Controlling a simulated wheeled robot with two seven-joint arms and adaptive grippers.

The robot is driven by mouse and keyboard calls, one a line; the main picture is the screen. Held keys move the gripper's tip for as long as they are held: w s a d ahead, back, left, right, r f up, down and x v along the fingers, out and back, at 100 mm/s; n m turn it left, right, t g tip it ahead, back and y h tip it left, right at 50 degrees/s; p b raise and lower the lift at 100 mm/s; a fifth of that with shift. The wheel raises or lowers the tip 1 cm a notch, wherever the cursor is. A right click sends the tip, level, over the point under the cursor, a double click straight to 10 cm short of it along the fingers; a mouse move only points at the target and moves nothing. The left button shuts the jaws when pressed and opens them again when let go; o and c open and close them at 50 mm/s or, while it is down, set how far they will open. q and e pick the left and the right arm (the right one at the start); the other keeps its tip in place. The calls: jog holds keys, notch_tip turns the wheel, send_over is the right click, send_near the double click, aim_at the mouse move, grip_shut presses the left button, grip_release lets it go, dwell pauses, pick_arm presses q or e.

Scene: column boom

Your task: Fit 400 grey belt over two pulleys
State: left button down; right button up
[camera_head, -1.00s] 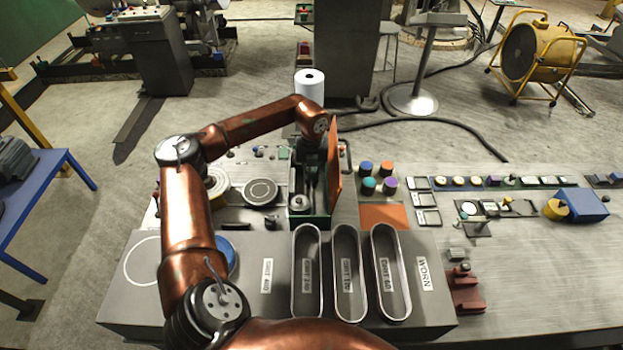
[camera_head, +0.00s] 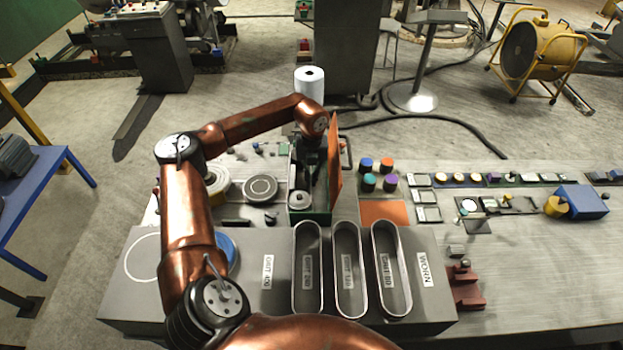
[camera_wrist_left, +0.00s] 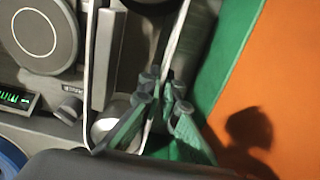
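My left gripper (camera_head: 312,160) reaches down into the green-sided belt housing (camera_head: 310,216), beside its open orange door (camera_head: 336,165). In the left wrist view the fingers (camera_wrist_left: 160,100) are close together on one run of a thin pale grey belt (camera_wrist_left: 174,42). The belt's other run (camera_wrist_left: 88,70) stands to the left. A silvery round pulley (camera_wrist_left: 112,122) lies between the runs low down; it also shows in the head view (camera_head: 299,200). Whether the belt sits around it is hidden. The other pulley is not clear. The Grit 400 label (camera_head: 268,272) has no belt around it. My right gripper is not in view.
Three belts stand on the grey bench block: left (camera_head: 295,270), middle (camera_head: 336,270) and right (camera_head: 378,270). A round dial plate (camera_head: 261,188) is left of the housing. Coloured knobs (camera_head: 369,182) and an orange mat (camera_head: 383,213) are to its right.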

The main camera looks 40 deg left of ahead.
pick_arm(q)
jog(key=c, duration=2.1)
grip_release()
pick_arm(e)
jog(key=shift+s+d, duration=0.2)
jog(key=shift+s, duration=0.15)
pick_arm(q)
jog(key=shift+o, duration=0.6)
jog(key=o, duration=0.3)
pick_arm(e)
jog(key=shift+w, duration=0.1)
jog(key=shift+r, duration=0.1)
